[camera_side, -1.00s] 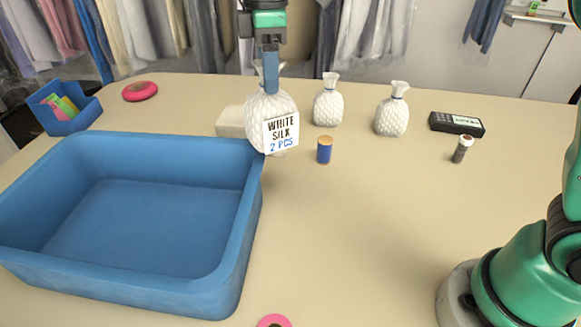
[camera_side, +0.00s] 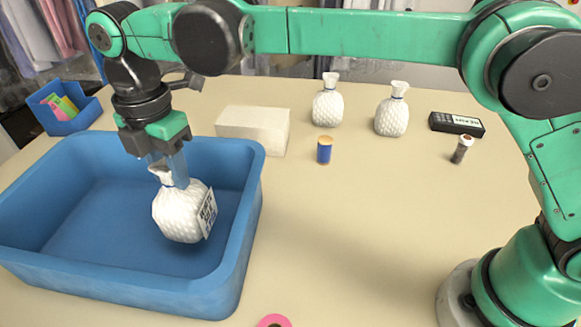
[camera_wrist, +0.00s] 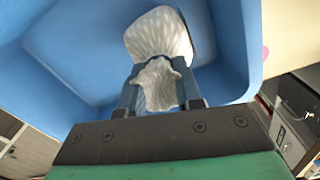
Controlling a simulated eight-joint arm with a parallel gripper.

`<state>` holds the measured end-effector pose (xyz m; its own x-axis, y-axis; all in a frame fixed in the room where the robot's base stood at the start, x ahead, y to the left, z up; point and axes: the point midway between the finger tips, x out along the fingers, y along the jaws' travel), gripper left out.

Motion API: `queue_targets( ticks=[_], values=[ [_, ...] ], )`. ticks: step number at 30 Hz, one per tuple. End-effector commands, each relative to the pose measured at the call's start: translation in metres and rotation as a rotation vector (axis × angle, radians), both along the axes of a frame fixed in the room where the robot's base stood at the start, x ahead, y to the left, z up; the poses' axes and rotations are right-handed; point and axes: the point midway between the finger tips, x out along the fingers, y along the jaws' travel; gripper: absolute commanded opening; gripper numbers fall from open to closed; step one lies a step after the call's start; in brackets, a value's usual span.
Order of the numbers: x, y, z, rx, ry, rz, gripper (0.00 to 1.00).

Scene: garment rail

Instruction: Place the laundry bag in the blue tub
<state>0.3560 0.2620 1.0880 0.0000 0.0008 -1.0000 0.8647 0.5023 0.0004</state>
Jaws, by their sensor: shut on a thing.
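The white, quilted laundry bag (camera_side: 178,213) carries a printed tag (camera_side: 207,213) on its right side. My gripper (camera_side: 170,172) is shut on the bag's gathered neck. The bag hangs upright within the outline of the blue tub (camera_side: 252,205), over its right half. Whether its bottom touches the tub floor I cannot tell. In the wrist view the bag (camera_wrist: 158,35) shows between my gripper's fingers (camera_wrist: 158,92), with the blue tub (camera_wrist: 60,60) around it.
Two other white bags (camera_side: 328,103) (camera_side: 391,112) stand at the back. A white block (camera_side: 252,128) lies behind the tub. A blue-wrapped spool (camera_side: 324,150), a small bottle (camera_side: 461,150) and a black device (camera_side: 456,124) are to the right. A small blue bin (camera_side: 63,110) stands back left.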

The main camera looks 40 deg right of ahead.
Motion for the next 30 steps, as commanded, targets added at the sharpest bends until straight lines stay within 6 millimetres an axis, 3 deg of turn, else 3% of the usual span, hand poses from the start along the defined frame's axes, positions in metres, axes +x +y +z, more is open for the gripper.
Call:
queue_targets(
  ticks=[9, 22, 23, 25, 26, 30],
  values=[
    [0.0, -0.001, -0.04, 0.0, 0.0, -0.002, 0.0],
    [0.0, -0.001, -0.047, 0.0, 0.0, -0.002, 0.0],
    [0.0, -0.001, -0.047, 0.0, 0.0, -0.002, 0.35],
    [0.0, -0.001, -0.047, 0.0, 0.0, -0.002, 0.55],
    [0.0, -0.001, -0.047, 0.0, 0.0, -0.002, 0.61],
    [0.0, -0.001, -0.047, 0.0, 0.0, -0.002, 0.61]
  ],
)
